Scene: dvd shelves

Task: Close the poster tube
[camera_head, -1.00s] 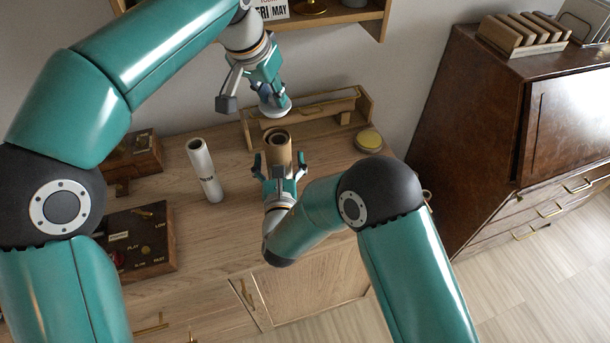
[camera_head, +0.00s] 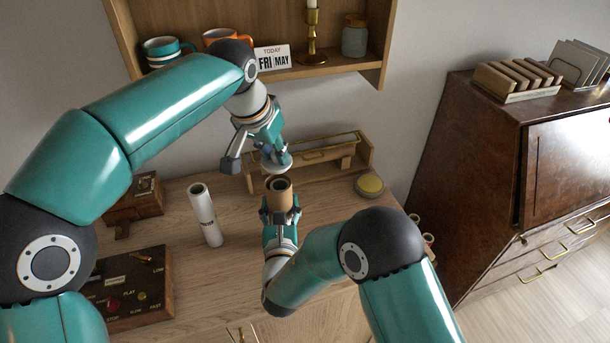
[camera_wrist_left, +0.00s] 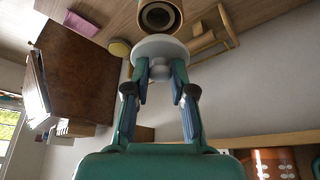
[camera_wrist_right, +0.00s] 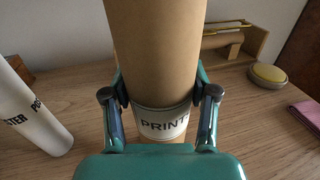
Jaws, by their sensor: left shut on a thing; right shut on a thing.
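The brown cardboard poster tube (camera_head: 279,198) stands upright with its open mouth up. My right gripper (camera_head: 281,217) is shut around it; the right wrist view shows the tube (camera_wrist_right: 157,50) between the fingers, at a white label reading "PRINT". My left gripper (camera_head: 270,146) is shut on a white round cap (camera_head: 277,162), held just above the tube mouth and apart from it. In the left wrist view the cap (camera_wrist_left: 160,47) sits at the fingertips, and the tube's open end (camera_wrist_left: 158,16) shows beyond it.
A white poster roll (camera_head: 205,215) stands left of the tube. A wooden tray (camera_head: 325,165) and a round yellow-topped tin (camera_head: 369,186) are behind and right. A control box (camera_head: 130,287) is at left. A wall shelf (camera_head: 340,66) hangs above.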

